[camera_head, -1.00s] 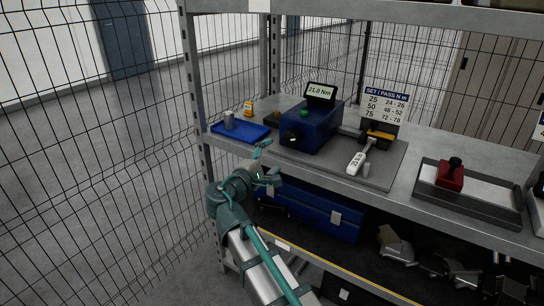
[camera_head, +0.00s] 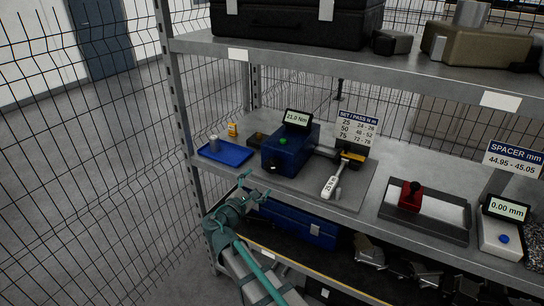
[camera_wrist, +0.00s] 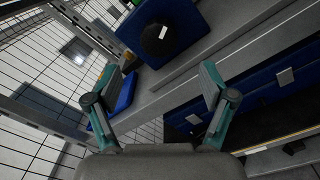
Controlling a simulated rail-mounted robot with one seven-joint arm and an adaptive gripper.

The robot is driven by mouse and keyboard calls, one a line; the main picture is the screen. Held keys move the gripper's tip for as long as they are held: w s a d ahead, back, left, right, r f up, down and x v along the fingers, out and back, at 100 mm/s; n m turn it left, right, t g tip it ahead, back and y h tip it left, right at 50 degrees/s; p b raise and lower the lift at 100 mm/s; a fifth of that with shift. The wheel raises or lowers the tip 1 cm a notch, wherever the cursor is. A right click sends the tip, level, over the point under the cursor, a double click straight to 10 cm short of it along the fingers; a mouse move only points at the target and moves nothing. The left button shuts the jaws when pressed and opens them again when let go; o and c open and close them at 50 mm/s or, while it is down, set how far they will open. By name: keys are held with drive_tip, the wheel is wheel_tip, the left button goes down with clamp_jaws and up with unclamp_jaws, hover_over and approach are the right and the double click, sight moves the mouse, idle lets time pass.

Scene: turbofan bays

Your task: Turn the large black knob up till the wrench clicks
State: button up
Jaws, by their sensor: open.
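The large black knob (camera_wrist: 154,42) is on the front face of a blue tester box (camera_head: 290,150); a white mark shows on it in the wrist view. In the head view the knob (camera_head: 271,168) is small and dark. The box's display (camera_head: 298,119) reads 21.0 Nm. The wrench (camera_head: 331,185) lies to the right of the box, its pale handle toward the shelf front; its small label is hard to read. My gripper (camera_head: 252,187) is open and empty, in front of the shelf edge, below and left of the knob. In the wrist view my gripper (camera_wrist: 158,75) has its fingers spread, with the knob beyond them, apart.
A blue tray (camera_head: 225,153) with a grey cylinder is left of the tester. A SET/PASS sign (camera_head: 358,128) stands behind the wrench. A red block (camera_head: 411,196) in a tray and a spacer gauge (camera_head: 502,226) are to the right. A blue case (camera_head: 300,226) sits below. An upright post (camera_head: 172,110) is at the left.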

sight(270, 168)
drive_tip(key=shift+n, duration=0.3)
drive_tip(key=p+x, duration=0.3)
drive_tip(key=x, duration=0.6)
drive_tip(key=shift+w+a, duration=0.1)
drive_tip(key=shift+w, duration=0.2)
drive_tip(key=shift+w+d+p, duration=0.3)
drive_tip(key=shift+w, duration=0.3)
drive_tip(key=c, duration=1.2)
drive_tip(key=shift+o, duration=0.2)
drive_tip(key=shift+f+b, duration=0.15)
drive_tip(key=shift+b, duration=0.35)
drive_tip(key=shift+b, duration=0.45)
drive_tip(key=shift+m+b, duration=0.5)
drive_tip(key=shift+b, duration=0.1)
